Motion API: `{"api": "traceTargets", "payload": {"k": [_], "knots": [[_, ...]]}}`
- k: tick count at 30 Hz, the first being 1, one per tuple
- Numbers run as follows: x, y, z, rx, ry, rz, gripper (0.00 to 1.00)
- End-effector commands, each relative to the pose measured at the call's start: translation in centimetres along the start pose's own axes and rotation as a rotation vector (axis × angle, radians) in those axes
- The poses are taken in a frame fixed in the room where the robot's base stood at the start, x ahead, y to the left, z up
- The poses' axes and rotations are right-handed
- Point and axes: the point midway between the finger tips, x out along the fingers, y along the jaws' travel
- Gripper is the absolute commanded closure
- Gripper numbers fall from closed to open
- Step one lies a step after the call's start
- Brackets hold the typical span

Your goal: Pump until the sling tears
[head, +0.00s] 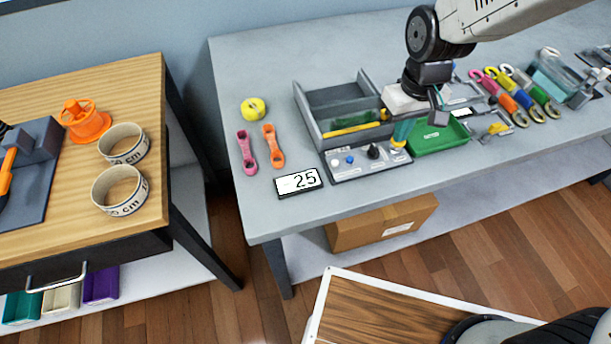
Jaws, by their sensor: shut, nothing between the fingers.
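A grey control panel (352,165) with a blue button, a black knob and a yellow part lies on the grey bench. My gripper (437,114) is low over the bench, above the panel's right end and the green tray. It is shut and empty; its tips are small and partly hidden, so contact is unclear. A teal piece (403,130) stands below it at the panel. A pink strap (246,152) and an orange strap (273,147) lie at left. I cannot tell which sling is loaded.
A grey divided box (318,122) stands behind the panel, a green tray (440,138) to its right. Several coloured straps (515,98) lie further right. A yellow tape roll (253,109) is at left. A wooden table (75,90) stands left, across a gap.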

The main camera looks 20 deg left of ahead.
Motion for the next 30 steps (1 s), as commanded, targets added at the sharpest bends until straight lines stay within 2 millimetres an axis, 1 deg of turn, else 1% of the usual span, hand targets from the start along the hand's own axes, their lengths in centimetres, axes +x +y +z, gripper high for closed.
{"api": "traceTargets", "payload": {"k": [5,12,17,24,30], "knots": [[0.9,0.0,0.1,0.0,-0.002,0.0,1.0],[0.9,0.0,0.1,0.0,-0.001,0.0,1.0],[0.4,0.0,0.0,0.0,-0.001,0.0,1.0],[-0.9,0.0,0.0,0.0,0.0,0.0,1.0],[-0.9,0.0,0.0,0.0,-0.001,0.0,1.0]]}}
